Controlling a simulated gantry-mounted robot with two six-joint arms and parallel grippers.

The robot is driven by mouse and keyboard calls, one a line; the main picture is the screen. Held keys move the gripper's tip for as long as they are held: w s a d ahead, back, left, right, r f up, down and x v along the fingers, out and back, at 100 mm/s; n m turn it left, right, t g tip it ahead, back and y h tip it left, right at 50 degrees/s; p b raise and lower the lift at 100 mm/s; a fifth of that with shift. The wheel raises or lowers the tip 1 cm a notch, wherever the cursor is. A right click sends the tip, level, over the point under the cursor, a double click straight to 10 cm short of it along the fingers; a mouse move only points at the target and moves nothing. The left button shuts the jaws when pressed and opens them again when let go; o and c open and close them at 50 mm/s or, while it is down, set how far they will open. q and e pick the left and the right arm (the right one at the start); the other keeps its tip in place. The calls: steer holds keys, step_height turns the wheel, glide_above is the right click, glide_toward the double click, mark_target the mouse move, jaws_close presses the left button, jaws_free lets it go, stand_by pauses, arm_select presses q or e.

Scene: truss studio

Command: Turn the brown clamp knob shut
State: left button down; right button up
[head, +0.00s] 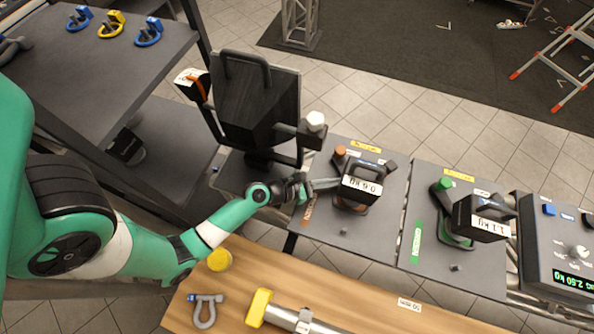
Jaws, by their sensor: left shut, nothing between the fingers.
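The brown clamp knob (340,151) sits at the upper left of a dark clamp on the middle grey plate (323,235). A black block marked 0.6 kg (362,187) stands at this clamp. My left gripper (330,184) reaches in from the left over the plate, its fingers shut and empty. Its fingertips are beside the left side of the block, below the brown knob in the picture; I cannot tell whether they touch anything. My right gripper is out of view.
A green knob (444,184) and 1.1 kg block (482,218) stand on the right plate. A white knob (316,121) belongs to a black stand (258,95) at upper left. A wooden bench (380,315) in front holds a grey shackle (205,311) and a yellow-ended tube (259,307).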

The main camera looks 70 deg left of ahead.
arm_select(q)
steer(key=v, duration=0.3)
steer(key=f+v, duration=0.1)
steer(key=v, duration=0.1)
steer(key=shift+s+d+p, duration=0.1)
steer(key=shift+s+p, duration=0.2)
steer(key=shift+p, duration=0.1)
steer(key=v, duration=0.5)
steer(key=d+v, duration=0.1)
steer(key=v, duration=0.1)
steer(key=shift+s+r+p, duration=0.25)
steer(key=shift+s+p, duration=0.05)
steer(key=shift+p, duration=0.05)
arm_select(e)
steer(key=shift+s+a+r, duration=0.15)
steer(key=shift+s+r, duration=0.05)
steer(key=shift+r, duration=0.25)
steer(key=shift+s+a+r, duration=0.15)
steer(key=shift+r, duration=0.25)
